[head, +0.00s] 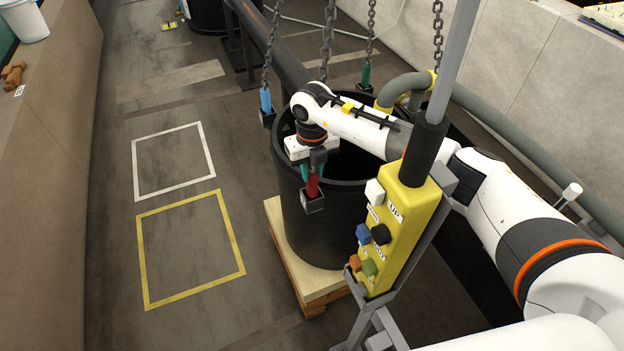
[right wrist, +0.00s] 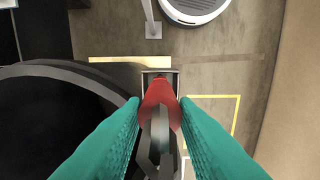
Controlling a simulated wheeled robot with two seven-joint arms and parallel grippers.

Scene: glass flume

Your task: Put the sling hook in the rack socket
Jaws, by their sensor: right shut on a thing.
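My right gripper (head: 312,178) is shut on a red-sleeved sling hook (head: 313,186), beside the front left wall of the big black tub (head: 325,225). The hook has a dark square block at its lower end. In the right wrist view the red sleeve (right wrist: 160,92) sits between the teal fingers (right wrist: 160,125), with a grey link nearer the camera. A blue-sleeved hook (head: 265,101) and a green-sleeved hook (head: 366,75) hang on chains near the rim. I cannot make out which part is the rack socket. My left gripper is not in view.
The tub stands on a wooden pallet (head: 304,286). A yellow control pendant (head: 400,230) with coloured buttons hangs close in front of my right arm. A long dark pipe (head: 275,45) runs behind. Floor outlines in white (head: 135,168) and yellow (head: 143,262) are empty.

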